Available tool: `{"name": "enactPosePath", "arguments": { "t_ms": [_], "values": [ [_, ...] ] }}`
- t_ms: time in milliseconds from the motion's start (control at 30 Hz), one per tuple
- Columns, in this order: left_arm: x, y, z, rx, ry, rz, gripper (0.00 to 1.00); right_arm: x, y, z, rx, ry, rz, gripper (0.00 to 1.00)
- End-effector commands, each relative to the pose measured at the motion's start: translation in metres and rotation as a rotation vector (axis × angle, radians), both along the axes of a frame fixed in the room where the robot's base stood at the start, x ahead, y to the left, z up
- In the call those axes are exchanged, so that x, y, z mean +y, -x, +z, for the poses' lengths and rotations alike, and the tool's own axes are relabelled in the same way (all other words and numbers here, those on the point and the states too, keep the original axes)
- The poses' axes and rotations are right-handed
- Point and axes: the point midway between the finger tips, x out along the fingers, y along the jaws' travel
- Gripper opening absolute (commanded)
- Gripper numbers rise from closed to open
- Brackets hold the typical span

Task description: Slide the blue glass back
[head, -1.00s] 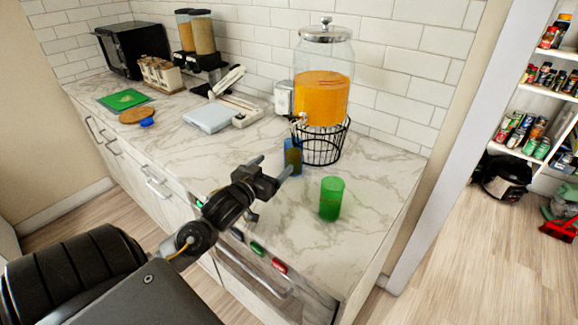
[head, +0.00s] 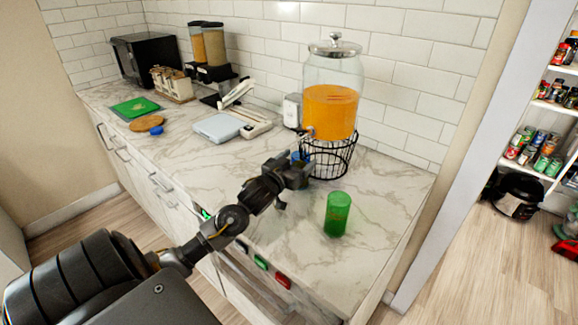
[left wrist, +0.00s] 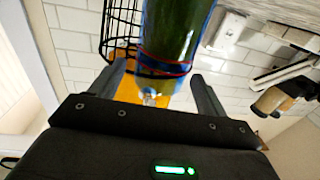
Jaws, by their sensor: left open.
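The blue glass (head: 299,156) stands on the marble counter in front of the wire stand, mostly hidden behind my left gripper in the head view. My left gripper (head: 304,170) is low over the counter, right at the glass. In the left wrist view the glass (left wrist: 172,35) shows large, with a greenish-blue body, and lies in line with the gap between the two spread fingers (left wrist: 165,82). I cannot tell whether either finger touches it. My right gripper is not in view.
The juice dispenser (head: 332,105) stands on its black wire stand (head: 330,160) just behind the glass. A green glass (head: 337,214) stands to the right, nearer the front. A white scale (head: 218,127) and a blue lid (head: 156,130) are to the left. Counter right of the stand is clear.

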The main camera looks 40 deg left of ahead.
Motion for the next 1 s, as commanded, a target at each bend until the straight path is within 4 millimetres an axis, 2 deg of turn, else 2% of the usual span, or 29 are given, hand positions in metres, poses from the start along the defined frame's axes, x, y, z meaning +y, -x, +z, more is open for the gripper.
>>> {"name": "enactPosePath", "arguments": {
  "t_ms": [200,500,900,967,1000],
  "values": [
    [0.002,-0.017,0.0,0.001,0.0,-0.001,0.76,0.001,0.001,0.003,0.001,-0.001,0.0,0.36],
    [0.002,-0.019,0.0,0.001,0.0,-0.001,0.76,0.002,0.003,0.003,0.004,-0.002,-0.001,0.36],
    [0.002,-0.018,0.0,0.001,0.0,-0.001,0.25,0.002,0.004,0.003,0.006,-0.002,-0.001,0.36],
    [0.002,-0.018,0.0,0.001,0.0,-0.001,0.17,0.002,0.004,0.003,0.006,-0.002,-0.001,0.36],
    [0.002,-0.018,0.0,0.001,0.0,-0.001,0.16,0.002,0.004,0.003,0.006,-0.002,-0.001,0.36]
  ]
}}
